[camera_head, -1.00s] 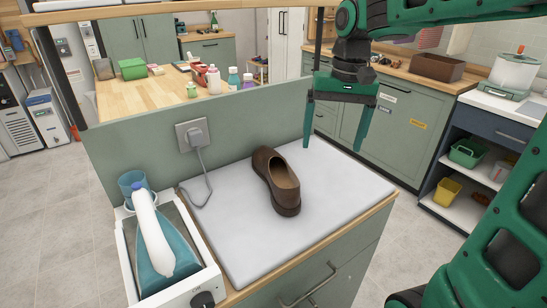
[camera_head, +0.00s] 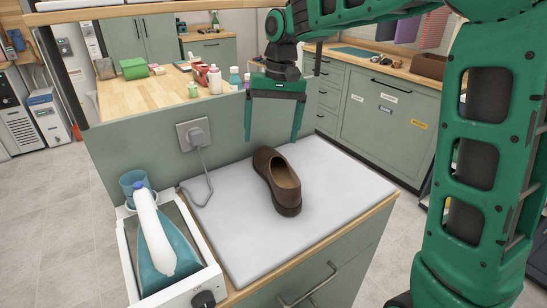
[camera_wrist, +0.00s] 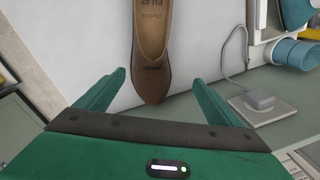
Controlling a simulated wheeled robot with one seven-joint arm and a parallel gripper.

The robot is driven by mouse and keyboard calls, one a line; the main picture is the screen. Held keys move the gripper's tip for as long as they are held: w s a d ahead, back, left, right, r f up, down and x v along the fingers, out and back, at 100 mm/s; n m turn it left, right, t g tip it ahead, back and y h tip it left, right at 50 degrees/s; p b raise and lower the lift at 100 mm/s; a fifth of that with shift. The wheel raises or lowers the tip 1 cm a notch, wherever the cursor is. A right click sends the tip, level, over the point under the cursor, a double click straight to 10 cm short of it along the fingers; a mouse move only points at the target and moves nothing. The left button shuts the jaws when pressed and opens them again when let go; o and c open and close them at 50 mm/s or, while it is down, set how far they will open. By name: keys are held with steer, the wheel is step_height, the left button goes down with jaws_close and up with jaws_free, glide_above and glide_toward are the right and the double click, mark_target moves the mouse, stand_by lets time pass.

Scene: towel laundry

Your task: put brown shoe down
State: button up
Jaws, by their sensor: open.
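The brown shoe (camera_head: 279,181) lies upright on the white pad (camera_head: 330,176) on top of the green cabinet. In the wrist view the shoe (camera_wrist: 152,60) shows from above, its toe pointing toward my gripper (camera_wrist: 158,85). My gripper (camera_head: 273,138) is open and empty. In the head view it hangs above the back edge of the pad, behind and above the shoe. Its fingers are apart from the shoe.
A clothes iron (camera_head: 155,240) stands in a white-framed station at the left of the cabinet, beside a blue cup (camera_head: 131,181). A plug and cord (camera_head: 197,137) hang from the panel behind. The pad around the shoe is clear.

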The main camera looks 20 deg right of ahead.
mark_target(271, 155)
steer(key=f, duration=0.5)
steer(key=shift+s, duration=0.3)
steer(key=c, duration=2.1)
